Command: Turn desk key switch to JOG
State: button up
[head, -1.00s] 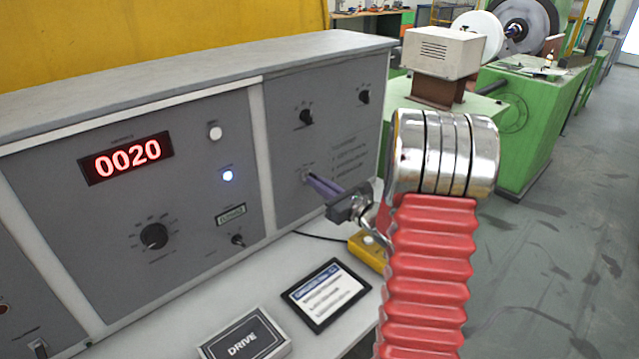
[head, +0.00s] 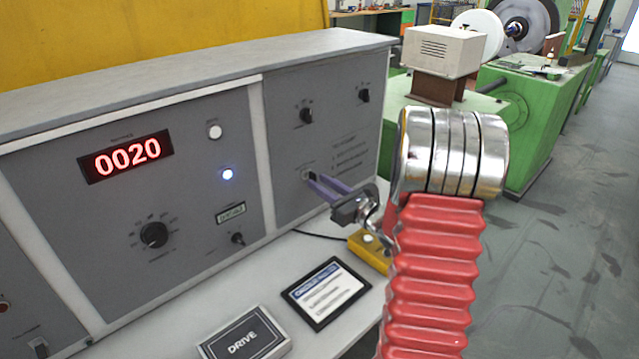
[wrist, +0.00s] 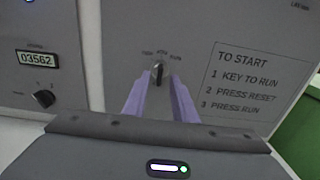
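The key switch (wrist: 158,72) is on the grey desk panel, with small labels above it that are too blurred to read surely. Its key stands upright, in line with the middle label. My gripper (wrist: 159,84) has its two purple fingers on either side of the key, with a gap visible on both sides. It is open and holds nothing. In the head view my gripper (head: 314,180) reaches from the right to the panel, and the switch (head: 306,175) is a small round shape at the fingertips.
Left of the switch are a selector knob (head: 238,239), a lit blue lamp (head: 227,174) and a red display (head: 126,157) reading 0020. A tablet (head: 326,292), a DRIVE box (head: 245,337) and a yellow box (head: 368,250) lie on the desk below my gripper.

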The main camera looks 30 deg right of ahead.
jog(key=s+d, duration=0.1)
jog(key=s, duration=1.1)
jog(key=shift+d, duration=0.3)
jog(key=shift+f, duration=0.1)
jog(key=s+a+f+n+g+y, duration=0.1)
jog(key=s+a+f+n+g, duration=0.1)
jog(key=s+a+n+g, duration=0.2)
jog(key=s+a+f+n+g+y, duration=0.1)
jog(key=s+a+f+n+g, duration=0.2)
jog(key=a+n, duration=0.5)
jog(key=s+a+f+n+g+y, duration=0.2)
jog(key=s+a+n+g, duration=0.2)
jog(key=a+n+g, duration=0.2)
jog(key=shift+s+a+f, duration=0.15)
jog(key=shift+s+a, duration=0.05)
jog(key=shift+a, duration=0.35)
jog(key=shift+s+a+f, duration=0.1)
jog(key=shift+s+a, duration=0.1)
jog(key=shift+a, duration=0.3)
jog(key=s+a+r+n+h, duration=0.2)
jog(key=a+r+n, duration=0.3)
jog(key=n, duration=0.3)
jog(key=s+a+r+n+h, duration=0.3)
jog(key=a+r+n+h, duration=0.1)
jog(key=r+n, duration=0.4)
jog(key=shift+a+r+t+h, duration=0.2)
jog(key=shift+a+t+h, duration=0.15)
jog(key=shift+a, duration=0.3)
